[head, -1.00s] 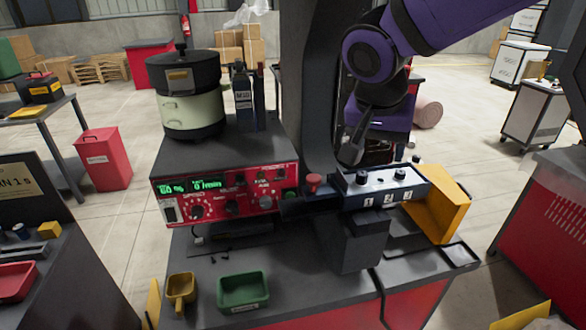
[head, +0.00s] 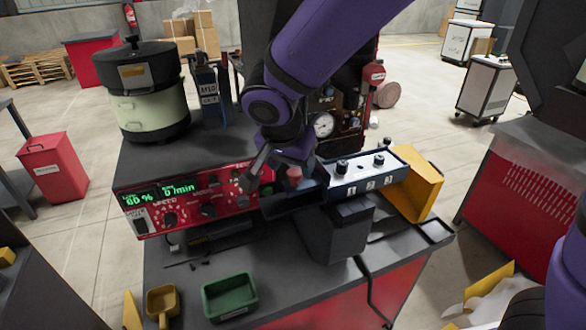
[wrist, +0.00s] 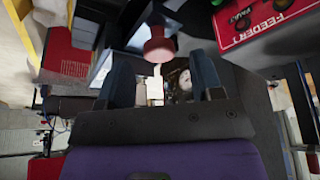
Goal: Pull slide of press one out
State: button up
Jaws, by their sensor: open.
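The blue box with a white top and the numbers 1, 2, 3 (head: 362,178) stands on the bench in the head view, with dark knobs on top. A red knob (head: 293,176) stands at its left end, partly hidden by my arm; it also shows in the wrist view (wrist: 158,48). A dark trough (head: 290,203) runs below the knob towards the feeder panel. I cannot tell which part is the slide. My gripper (head: 258,168) is open and empty, close to the knob. In the wrist view its fingers (wrist: 163,80) are spread, with the knob just above the gap.
The red feeder panel (head: 185,204) lies close on the left, beneath the pot-shaped bowl (head: 150,105). A green tray (head: 229,297) and a yellow scoop (head: 163,303) lie at the bench's front.

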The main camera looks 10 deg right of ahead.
jog(key=shift+x, duration=1.25)
jog(key=shift+c, duration=0.3)
grip_shut()
jog(key=s+a, duration=0.4)
jog(key=a, duration=1)
jog(key=s+a, duration=0.4)
jog(key=a, duration=1)
jog(key=shift+s+a+r, duration=0.1)
jog(key=shift+s+a, duration=0.05)
jog(key=shift+a, duration=0.05)
jog(key=shift+o, duration=0.3)
grip_release()
jog(key=v, duration=1)
jog(key=shift+r, duration=0.3)
